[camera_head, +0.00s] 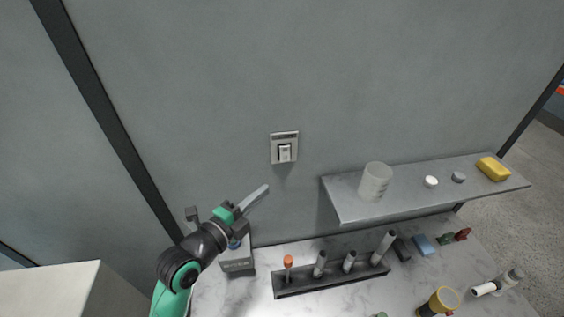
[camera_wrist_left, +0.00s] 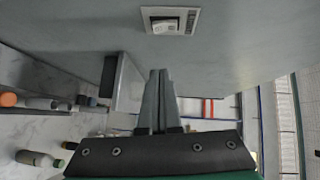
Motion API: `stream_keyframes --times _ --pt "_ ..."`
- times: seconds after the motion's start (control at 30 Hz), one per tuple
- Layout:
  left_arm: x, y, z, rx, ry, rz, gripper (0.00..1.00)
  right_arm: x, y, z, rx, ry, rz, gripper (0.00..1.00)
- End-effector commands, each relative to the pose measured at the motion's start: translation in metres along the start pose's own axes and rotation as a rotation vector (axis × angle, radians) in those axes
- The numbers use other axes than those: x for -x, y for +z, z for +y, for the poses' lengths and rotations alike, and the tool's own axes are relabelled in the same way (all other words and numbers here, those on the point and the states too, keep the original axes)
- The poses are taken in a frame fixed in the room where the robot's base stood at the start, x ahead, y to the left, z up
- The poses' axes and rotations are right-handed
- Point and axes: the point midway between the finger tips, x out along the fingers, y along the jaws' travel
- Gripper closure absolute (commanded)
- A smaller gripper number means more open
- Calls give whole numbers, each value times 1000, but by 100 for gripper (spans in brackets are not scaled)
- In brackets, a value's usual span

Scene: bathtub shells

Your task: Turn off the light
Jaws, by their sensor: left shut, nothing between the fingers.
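The light switch (camera_head: 284,152) is a light rocker in a metal plate on the grey wall, left of the shelf. It also shows at the top of the left wrist view (camera_wrist_left: 167,22). My left gripper (camera_head: 266,188) is shut and empty. In the head view its fingertips are below and a little left of the switch, apart from it. In the left wrist view the closed fingers (camera_wrist_left: 158,75) point up toward the wall, below the switch plate. My right gripper is in neither view.
A wall shelf (camera_head: 345,204) right of the switch holds a clear cup (camera_head: 375,181), small round items and a yellow sponge (camera_head: 493,169). Below, a marble counter bears a dark rack (camera_head: 330,284) with several tools and a grey box (camera_head: 238,262). The wall around the switch is clear.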

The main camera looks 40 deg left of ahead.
Motion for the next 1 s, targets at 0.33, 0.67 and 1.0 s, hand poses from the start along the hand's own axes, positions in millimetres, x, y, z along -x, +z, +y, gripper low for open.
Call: stream_keyframes --times 0.33,0.67,1.0 --pt "-37 0 4 0 -3 2 100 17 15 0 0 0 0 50" --pt "-106 2 -3 1 2 0 100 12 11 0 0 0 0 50" --pt "-129 28 -1 0 0 0 100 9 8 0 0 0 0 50"
